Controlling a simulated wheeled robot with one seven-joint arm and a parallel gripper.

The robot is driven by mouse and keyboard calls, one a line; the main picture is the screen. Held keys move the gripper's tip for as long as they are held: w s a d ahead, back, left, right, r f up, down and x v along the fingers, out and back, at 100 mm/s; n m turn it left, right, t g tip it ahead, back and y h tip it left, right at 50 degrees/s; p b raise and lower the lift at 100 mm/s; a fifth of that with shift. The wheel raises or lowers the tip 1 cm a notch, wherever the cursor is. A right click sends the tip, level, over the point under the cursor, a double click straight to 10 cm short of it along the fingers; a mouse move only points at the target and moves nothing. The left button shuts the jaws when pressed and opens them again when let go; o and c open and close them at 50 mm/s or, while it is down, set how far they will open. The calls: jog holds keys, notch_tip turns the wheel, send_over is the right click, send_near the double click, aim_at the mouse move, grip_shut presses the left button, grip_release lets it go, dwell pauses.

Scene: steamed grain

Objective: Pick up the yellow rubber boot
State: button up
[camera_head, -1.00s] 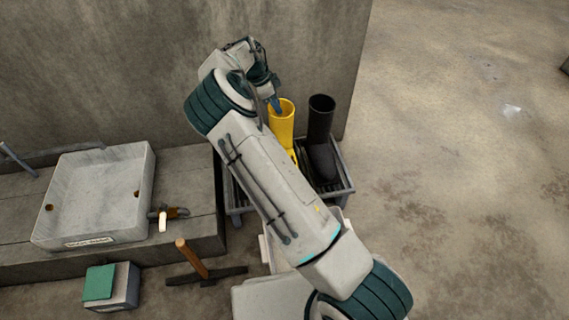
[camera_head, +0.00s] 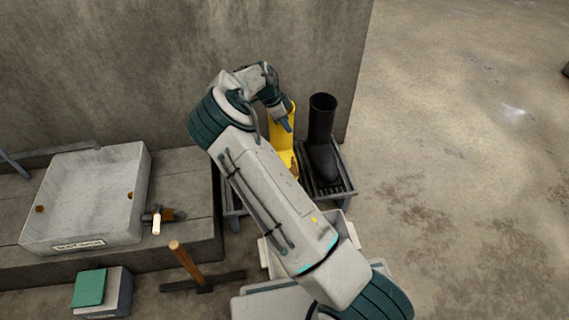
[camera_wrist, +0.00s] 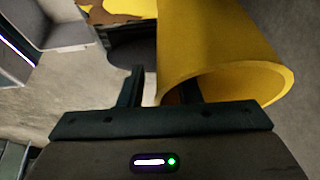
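The yellow rubber boot (camera_head: 283,156) stands upright on a dark rack beside a black boot, partly hidden behind my arm in the head view. In the wrist view the yellow boot (camera_wrist: 218,40) fills the upper right, with its round opening facing my gripper. My gripper (camera_wrist: 160,88) is at the boot's top rim. One finger reaches inside the opening and the other is outside, with the rim wall between them. The fingers look apart, with a gap beside the wall. In the head view my gripper (camera_head: 287,124) is over the boot's shaft.
The black boot (camera_head: 321,125) stands close on the right of the yellow one. The rack (camera_head: 347,165) has a raised edge. A concrete wall (camera_head: 120,60) rises behind. Open floor lies right.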

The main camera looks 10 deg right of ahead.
jog(key=shift+c, duration=0.3)
grip_shut()
jog(key=shift+r, duration=0.1)
dwell(1.0)
